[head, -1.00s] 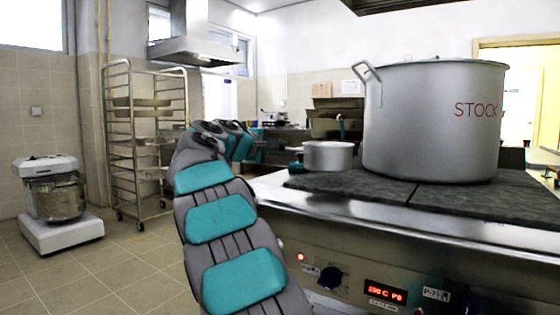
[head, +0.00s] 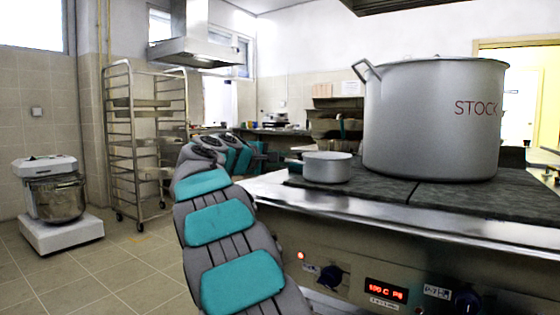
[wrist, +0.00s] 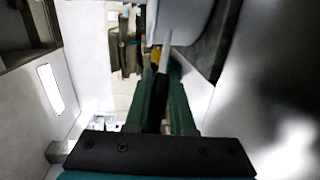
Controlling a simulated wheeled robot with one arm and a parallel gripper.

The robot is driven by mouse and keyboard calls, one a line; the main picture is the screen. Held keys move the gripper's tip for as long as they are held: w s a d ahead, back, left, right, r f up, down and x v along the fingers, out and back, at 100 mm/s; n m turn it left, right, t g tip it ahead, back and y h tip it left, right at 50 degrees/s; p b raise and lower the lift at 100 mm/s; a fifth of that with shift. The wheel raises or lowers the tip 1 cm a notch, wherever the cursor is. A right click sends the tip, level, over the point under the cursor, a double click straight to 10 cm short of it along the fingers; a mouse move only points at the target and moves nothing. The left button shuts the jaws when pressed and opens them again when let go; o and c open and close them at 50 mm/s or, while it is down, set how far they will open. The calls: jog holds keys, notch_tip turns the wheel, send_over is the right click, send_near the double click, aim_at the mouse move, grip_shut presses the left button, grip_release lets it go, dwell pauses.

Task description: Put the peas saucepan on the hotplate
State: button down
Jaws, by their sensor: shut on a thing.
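A small grey saucepan (head: 327,168) is at the left end of the dark hotplate (head: 400,192), left of the big stockpot. It looks upright and at the plate's surface, but I cannot be sure its base touches. No peas label is readable. My gripper (wrist: 162,75) is shut on the saucepan's pale handle (wrist: 166,42) in the wrist view. Part of the saucepan's wall (wrist: 183,20) shows beyond the fingertips.
A large stockpot (head: 432,120) marked STOCK stands on the hotplate close to the saucepan's right, its handle sticking out above it. The stove's metal front edge (head: 350,213) runs below. A rack (head: 145,140) and a mixer (head: 55,200) stand on the floor at left.

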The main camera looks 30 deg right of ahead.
jog(key=c, duration=0.8)
grip_release()
jog(key=shift+o, duration=0.2)
jog(key=v, duration=1.1)
jog(key=shift+r, duration=0.1)
jog(key=shift+s+a, duration=0.15)
jog(key=shift+a, duration=0.35)
